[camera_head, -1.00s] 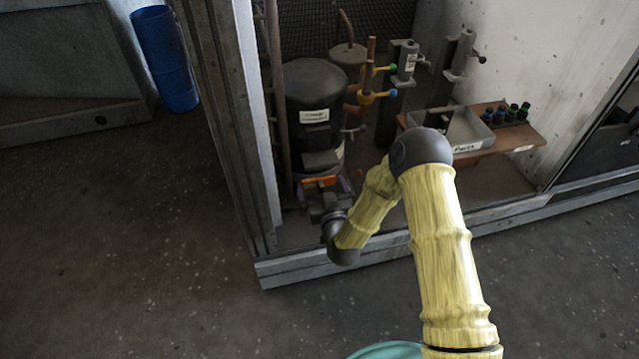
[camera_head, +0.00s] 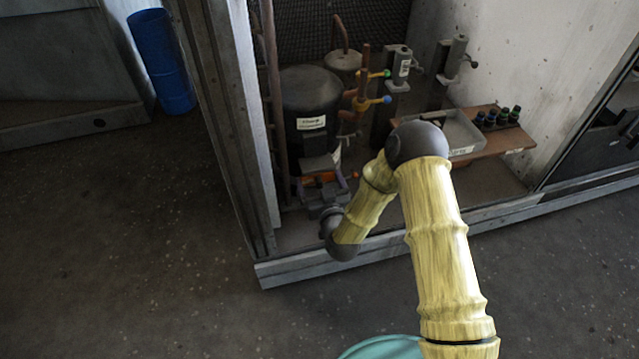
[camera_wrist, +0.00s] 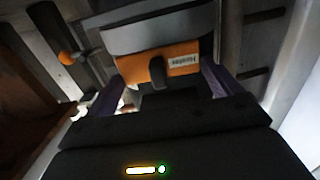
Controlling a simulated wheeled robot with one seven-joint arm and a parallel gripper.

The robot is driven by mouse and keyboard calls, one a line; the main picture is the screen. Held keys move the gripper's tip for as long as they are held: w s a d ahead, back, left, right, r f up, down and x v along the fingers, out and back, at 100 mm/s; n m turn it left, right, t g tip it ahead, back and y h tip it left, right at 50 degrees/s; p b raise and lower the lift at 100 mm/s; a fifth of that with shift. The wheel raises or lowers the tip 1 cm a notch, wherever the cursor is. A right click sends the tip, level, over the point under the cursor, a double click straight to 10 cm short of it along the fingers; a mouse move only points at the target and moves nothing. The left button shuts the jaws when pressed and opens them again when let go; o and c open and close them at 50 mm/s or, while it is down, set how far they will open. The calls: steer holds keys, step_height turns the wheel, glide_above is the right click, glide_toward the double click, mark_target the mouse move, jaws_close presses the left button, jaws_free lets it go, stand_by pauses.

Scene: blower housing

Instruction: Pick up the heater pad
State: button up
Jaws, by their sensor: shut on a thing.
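The heater pad is an orange block with a white label reading "Heater". In the wrist view the heater pad (camera_wrist: 140,68) lies between the two purplish fingers, with a dark tab on its front. My gripper (camera_wrist: 160,84) is shut on it from both sides. In the head view my gripper (camera_head: 322,185) is low at the front of the black compressor (camera_head: 310,98). Only a thin orange strip of the heater pad (camera_head: 344,177) shows there, the rest hidden by the gripper. A grey curved body sits right behind the pad in the wrist view.
A grey tray (camera_head: 462,132) sits on a brown shelf (camera_head: 518,139) at the right. A grey front sill (camera_head: 385,246) and left post (camera_head: 222,120) bound the bay.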

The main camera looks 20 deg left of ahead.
mark_target(324, 176)
steer(key=r+p, duration=0.1)
steer(key=r, duration=0.1)
steer(key=d+r+p, duration=0.1)
steer(key=shift+s+r, duration=0.2)
steer(key=shift+r, duration=0.2)
steer(key=s+d+p, duration=0.2)
steer(key=d, duration=0.4)
steer(key=s+d+p, duration=0.2)
steer(key=d, duration=0.3)
steer(key=s+d+p, duration=0.2)
steer(key=d, duration=0.4)
steer(key=shift+d+f, duration=0.15)
steer(key=shift+d, duration=0.15)
steer(key=shift+c, duration=0.8)
